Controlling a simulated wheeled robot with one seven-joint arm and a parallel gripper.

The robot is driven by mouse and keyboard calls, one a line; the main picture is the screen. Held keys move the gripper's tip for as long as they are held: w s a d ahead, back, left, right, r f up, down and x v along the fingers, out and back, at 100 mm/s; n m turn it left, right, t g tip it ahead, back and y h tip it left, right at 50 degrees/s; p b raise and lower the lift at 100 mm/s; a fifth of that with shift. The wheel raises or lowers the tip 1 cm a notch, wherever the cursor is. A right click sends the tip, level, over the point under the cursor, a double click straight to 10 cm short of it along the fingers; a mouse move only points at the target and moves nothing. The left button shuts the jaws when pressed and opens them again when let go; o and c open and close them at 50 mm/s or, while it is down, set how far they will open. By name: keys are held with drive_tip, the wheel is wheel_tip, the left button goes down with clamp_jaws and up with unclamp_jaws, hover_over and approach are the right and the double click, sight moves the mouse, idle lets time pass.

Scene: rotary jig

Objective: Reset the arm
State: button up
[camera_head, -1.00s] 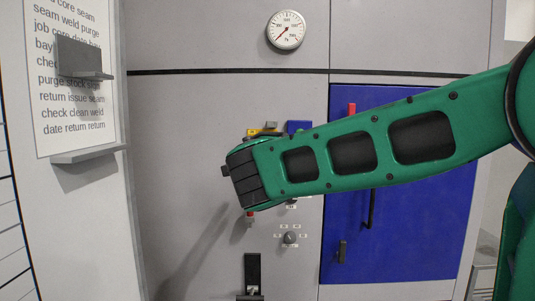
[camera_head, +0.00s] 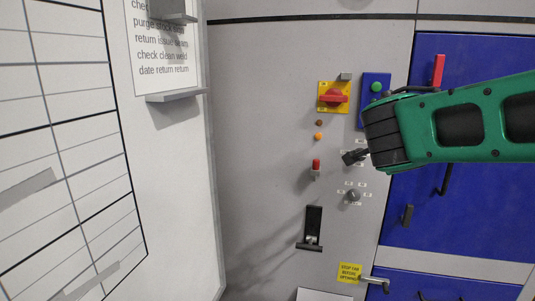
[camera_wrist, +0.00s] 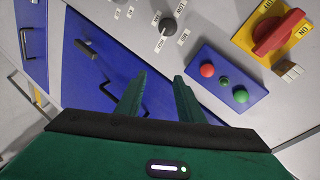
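My green arm (camera_head: 465,122) reaches in from the right in the head view, and its dark joint (camera_head: 385,132) stands in front of the panel's right edge. My gripper's fingers are not clearly seen there. In the wrist view my gripper (camera_wrist: 159,82) has its two green fingers apart with nothing between them. They are in front of the blue door (camera_wrist: 95,75), beside the blue button box (camera_wrist: 228,84) with red and green buttons. I cannot tell how far they are from these surfaces.
The grey panel carries a red rotary switch (camera_head: 335,97) on a yellow plate, a red-tipped toggle (camera_head: 316,167), a round selector (camera_head: 353,196) and a black slotted holder (camera_head: 312,229). A grey ledge (camera_head: 177,96) juts out at left. A handle (camera_head: 373,281) sticks out below.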

drive_tip(key=s+d+f+n+g+y, duration=0.1)
drive_tip(key=s+d+f+n+g, duration=0.2)
drive_tip(key=s+d+f, duration=0.35)
drive_tip(key=s+d+f+n+g+y, duration=0.15)
drive_tip(key=s+d+f+g, duration=0.25)
drive_tip(key=s+f, duration=0.4)
drive_tip(key=s+a+f+n+g+y, duration=0.2)
drive_tip(key=s+f+n, duration=0.2)
drive_tip(key=s, duration=0.6)
drive_tip(key=s+a+f+n+g+y, duration=0.1)
drive_tip(key=s+f+n+g+y, duration=0.1)
drive_tip(key=s, duration=0.9)
wheel_tip(320, 180, down, 2)
drive_tip(key=shift+a+f+n+g, duration=0.1)
drive_tip(key=shift+a+n+g, duration=0.4)
drive_tip(key=shift+n, duration=0.55)
drive_tip(key=shift+d+y, duration=0.15)
drive_tip(key=shift+y, duration=0.1)
drive_tip(key=shift+w+f, duration=0.2)
drive_tip(key=shift+w, duration=0.4)
